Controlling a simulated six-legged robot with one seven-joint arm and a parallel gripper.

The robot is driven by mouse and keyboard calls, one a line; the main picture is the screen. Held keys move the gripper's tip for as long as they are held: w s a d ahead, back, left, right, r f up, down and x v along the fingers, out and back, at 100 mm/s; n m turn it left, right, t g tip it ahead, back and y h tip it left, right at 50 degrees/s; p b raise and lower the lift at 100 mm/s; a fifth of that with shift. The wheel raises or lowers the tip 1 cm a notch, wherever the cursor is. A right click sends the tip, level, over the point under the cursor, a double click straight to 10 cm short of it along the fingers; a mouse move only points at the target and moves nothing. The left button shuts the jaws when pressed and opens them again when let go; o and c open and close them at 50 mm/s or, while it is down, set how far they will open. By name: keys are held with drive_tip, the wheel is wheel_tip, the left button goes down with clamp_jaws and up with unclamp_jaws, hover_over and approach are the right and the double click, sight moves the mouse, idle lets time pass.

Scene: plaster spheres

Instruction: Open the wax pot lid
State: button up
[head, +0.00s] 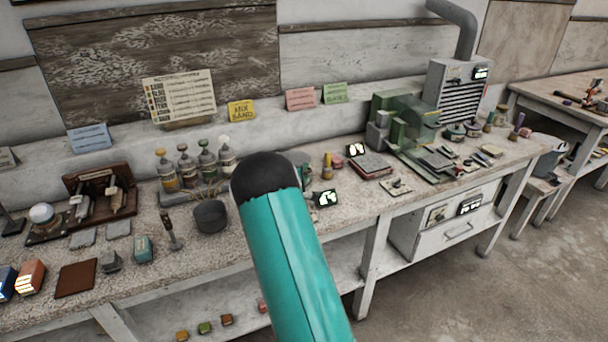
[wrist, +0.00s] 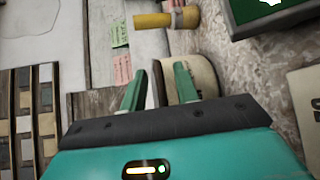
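My gripper (wrist: 160,74) shows in the wrist view with its two green fingers apart. A round, cream-and-brown pot-like thing (wrist: 206,76), perhaps the wax pot, lies just beyond the fingers. The right finger overlaps it in the picture, and the left finger is beside its left edge. I cannot tell whether either finger touches it, and its lid is not clearly distinguishable. In the head view my teal arm hides the gripper and most of that spot. A dark round pot (head: 210,216) stands on the bench left of my arm in the head view.
A small screen (head: 327,198) and a yellow cylinder (head: 327,166) stand right of my arm; the cylinder also shows in the wrist view (wrist: 166,19). Several pump bottles (head: 205,158) stand at the back left. A green machine (head: 405,118) stands farther right.

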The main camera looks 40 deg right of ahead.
drive_tip(key=shift+f, duration=0.1)
clamp_jaws()
drive_tip(key=shift+w, duration=0.1)
